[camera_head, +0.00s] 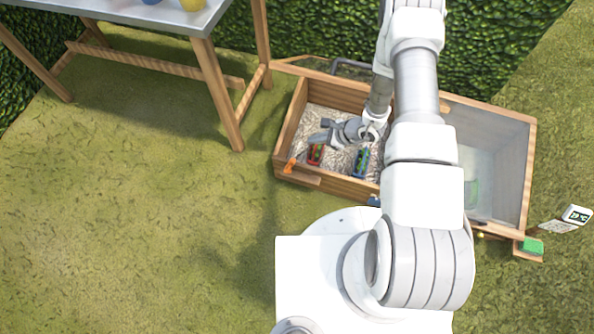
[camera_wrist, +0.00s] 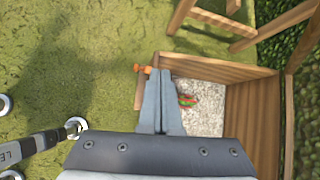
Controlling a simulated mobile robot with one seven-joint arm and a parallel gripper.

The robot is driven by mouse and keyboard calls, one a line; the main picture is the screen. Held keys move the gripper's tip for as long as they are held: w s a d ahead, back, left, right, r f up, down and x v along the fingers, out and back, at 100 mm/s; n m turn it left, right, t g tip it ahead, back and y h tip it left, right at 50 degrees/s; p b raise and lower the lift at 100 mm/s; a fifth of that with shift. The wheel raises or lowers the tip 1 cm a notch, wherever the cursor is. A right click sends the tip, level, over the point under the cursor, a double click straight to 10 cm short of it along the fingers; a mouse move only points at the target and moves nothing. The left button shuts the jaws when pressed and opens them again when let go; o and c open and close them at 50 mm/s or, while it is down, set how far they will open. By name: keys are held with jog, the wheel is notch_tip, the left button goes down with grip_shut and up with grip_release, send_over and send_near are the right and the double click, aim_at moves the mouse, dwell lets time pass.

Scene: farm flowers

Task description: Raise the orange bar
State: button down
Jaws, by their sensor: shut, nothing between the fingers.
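The orange bar (camera_head: 291,165) is a small orange piece at the front left corner of the wooden planter box (camera_head: 292,120). In the wrist view the orange bar (camera_wrist: 146,69) shows just beyond and left of my fingertips, partly covered by them. My gripper (camera_head: 312,138) is over the left part of the box, above the pale bedding, with its fingers pointing left. In the wrist view my gripper (camera_wrist: 158,72) has its fingers together, with nothing between them. It looks apart from the bar; the exact gap cannot be told.
A red-and-green item (camera_head: 315,154) and a blue-and-green item (camera_head: 361,161) are in the box. A glass-like panel (camera_head: 495,150) covers its right part. A wooden table (camera_head: 160,12) stands at upper left, a hedge (camera_head: 320,30) behind. Grass at left is open.

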aim_at(288, 169)
jog(key=s+d+f+m+h, duration=0.25)
jog(key=s+f, duration=0.45)
jog(key=f, duration=0.4)
jog(key=w+a+f+b, duration=0.4)
jog(key=w+a+f, duration=0.1)
jog(key=a+f, duration=0.3)
jog(key=shift+a+f+m+y+b, duration=0.15)
jog(key=shift+f+m+y+b, duration=0.25)
jog(key=shift+f, duration=0.2)
